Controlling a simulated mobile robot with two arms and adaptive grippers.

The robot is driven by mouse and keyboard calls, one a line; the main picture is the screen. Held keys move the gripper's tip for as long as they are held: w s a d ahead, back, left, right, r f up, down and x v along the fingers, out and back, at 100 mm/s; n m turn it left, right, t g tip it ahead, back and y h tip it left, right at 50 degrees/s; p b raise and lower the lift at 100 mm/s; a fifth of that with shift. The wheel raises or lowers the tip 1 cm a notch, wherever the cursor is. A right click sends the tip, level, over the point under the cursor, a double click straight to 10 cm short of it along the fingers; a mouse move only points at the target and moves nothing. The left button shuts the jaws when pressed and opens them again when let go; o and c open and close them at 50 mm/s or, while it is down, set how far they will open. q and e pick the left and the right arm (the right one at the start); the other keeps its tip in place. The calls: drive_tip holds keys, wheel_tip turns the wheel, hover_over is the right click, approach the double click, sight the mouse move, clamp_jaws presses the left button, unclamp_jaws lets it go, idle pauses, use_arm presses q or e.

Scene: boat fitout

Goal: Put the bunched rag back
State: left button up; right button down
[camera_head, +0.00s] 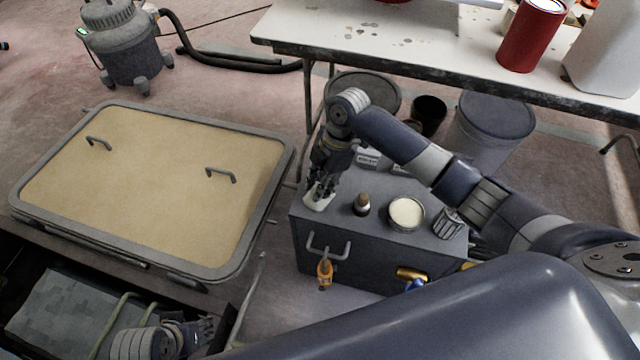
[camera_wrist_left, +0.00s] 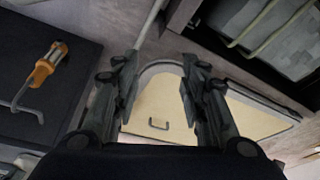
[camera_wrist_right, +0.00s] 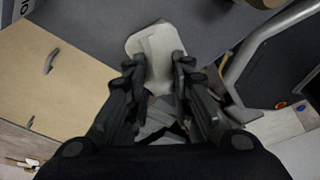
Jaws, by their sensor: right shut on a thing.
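The bunched rag (camera_head: 319,202) is a small off-white lump at the left end of the top of a dark grey box (camera_head: 340,250). In the right wrist view the rag (camera_wrist_right: 153,45) shows pale and folded between the fingertips. My right gripper (camera_head: 321,188) points down and is shut on the rag. I cannot tell whether the rag rests on the box top or hangs just above it. My left gripper (camera_head: 200,330) is low at the left of the head view. In the left wrist view its fingers (camera_wrist_left: 157,78) are apart with nothing between them.
On the box top stand a small brown-topped item (camera_head: 362,203), a round open tin (camera_head: 406,213) and a ribbed grey item (camera_head: 448,222). An orange-handled tool (camera_head: 324,272) is at the box front. A framed tan panel (camera_head: 130,185) lies left. A white table (camera_head: 420,45) stands behind.

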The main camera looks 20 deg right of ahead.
drive_tip(key=c, duration=1.4)
unclamp_jaws()
drive_tip(key=shift+d+r, duration=0.1)
drive_tip(key=shift+r, duration=0.35)
use_arm(q)
wheel_tip(320, 180, down, 9)
drive_tip(key=p, duration=0.2)
drive_tip(key=shift+s+f+g+p, duration=0.2)
drive_tip(key=shift+s+g+p, duration=0.05)
drive_tip(key=shift+g+p, duration=0.1)
use_arm(e)
drive_tip(key=shift+v, duration=5.65)
drive_tip(key=shift+s, duration=0.1)
